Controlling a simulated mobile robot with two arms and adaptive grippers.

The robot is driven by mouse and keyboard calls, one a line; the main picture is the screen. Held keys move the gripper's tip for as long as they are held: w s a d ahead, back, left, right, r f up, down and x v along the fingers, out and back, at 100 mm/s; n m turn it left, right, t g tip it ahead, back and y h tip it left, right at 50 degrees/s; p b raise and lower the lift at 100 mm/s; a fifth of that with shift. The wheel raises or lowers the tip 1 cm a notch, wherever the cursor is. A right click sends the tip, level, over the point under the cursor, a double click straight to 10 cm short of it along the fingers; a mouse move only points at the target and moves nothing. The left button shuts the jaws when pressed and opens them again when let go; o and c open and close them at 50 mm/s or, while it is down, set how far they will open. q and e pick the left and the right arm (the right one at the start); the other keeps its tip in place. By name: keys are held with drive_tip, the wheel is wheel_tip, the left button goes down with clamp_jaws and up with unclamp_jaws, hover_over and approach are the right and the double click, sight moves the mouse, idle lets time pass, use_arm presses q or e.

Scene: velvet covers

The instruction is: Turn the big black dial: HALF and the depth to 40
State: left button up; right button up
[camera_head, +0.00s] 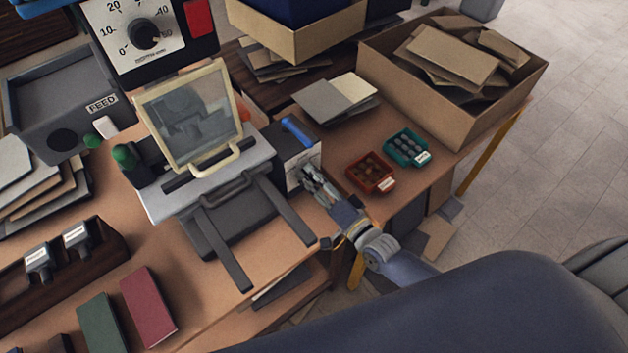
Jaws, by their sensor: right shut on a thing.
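A big black dial (145,36) sits on a white scale plate at the top left, with marks such as 0, 10, 20, 40 and 50. Its pointer seems to face the 50 side, but it is too small to be sure. A grey machine (232,172) with a cream-framed clear guard stands below it. My right gripper (312,178) is at the white side panel (298,163) of the box on the machine's right, shut on a part there. Its fingers hide that part, so I cannot tell which it is. My left gripper is out of view.
A red tray (370,172) and a teal tray (407,149) of small parts lie right of my gripper. A cardboard box (425,100) stands behind them. A dark wooden rack (105,262) and books (148,306) lie at the front left.

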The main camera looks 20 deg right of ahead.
idle(0.4)
drive_tip(key=o, duration=1.1)
drive_tip(key=shift+c, duration=0.2)
drive_tip(key=v, duration=1.2)
